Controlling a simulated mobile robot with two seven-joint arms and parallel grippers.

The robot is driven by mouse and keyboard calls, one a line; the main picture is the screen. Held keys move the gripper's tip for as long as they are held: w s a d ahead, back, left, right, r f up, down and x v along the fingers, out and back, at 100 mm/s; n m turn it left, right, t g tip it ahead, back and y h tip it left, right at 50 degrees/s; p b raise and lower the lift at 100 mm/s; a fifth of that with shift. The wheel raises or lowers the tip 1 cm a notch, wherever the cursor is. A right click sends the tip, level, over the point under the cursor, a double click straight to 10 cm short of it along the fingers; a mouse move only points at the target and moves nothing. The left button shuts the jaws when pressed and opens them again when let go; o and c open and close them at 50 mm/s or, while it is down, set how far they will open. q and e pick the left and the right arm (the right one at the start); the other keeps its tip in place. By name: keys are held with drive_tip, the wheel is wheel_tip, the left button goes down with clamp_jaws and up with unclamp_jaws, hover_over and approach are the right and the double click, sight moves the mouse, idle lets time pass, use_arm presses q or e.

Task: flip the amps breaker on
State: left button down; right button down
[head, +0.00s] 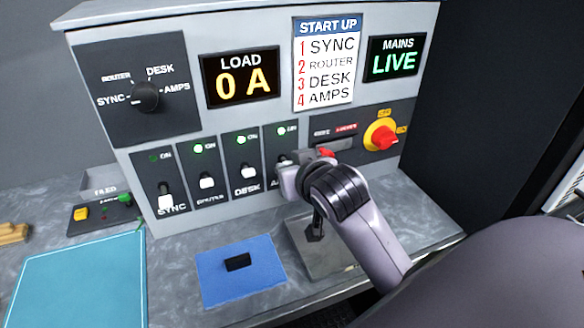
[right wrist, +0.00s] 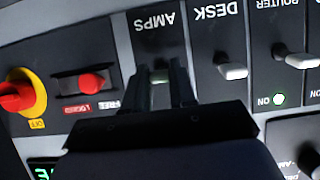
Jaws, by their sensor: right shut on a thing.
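The amps breaker (head: 268,150) is the rightmost of the row of breakers on the grey panel. A lit green lamp (head: 281,131) shows at its top. My right gripper (head: 287,170) is at this breaker and covers most of its lever and label. In the right wrist view, upside down, the amps breaker (right wrist: 155,40) is at top centre. My right gripper (right wrist: 171,75) has its fingers around the pale lever (right wrist: 160,76), shut on it. The fingers hide much of the lever. My left gripper is not in view.
The desk lever (right wrist: 232,71) is close beside my fingers; a red lock switch (right wrist: 92,82) and red-yellow rotary switch (head: 381,136) are on the other side. The load display (head: 240,79) reads 0 A. The sync lamp (head: 152,158) is dim. A blue mat (head: 215,291) lies on the counter below.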

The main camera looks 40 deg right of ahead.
drive_tip(key=shift+w+r+g, duration=0.1)
drive_tip(key=shift+r+g, duration=0.35)
drive_tip(key=shift+g, duration=0.45)
drive_tip(key=shift+y, duration=0.3)
drive_tip(key=c, duration=0.9)
unclamp_jaws()
drive_tip(key=shift+r, duration=0.15)
drive_tip(key=v, duration=0.7)
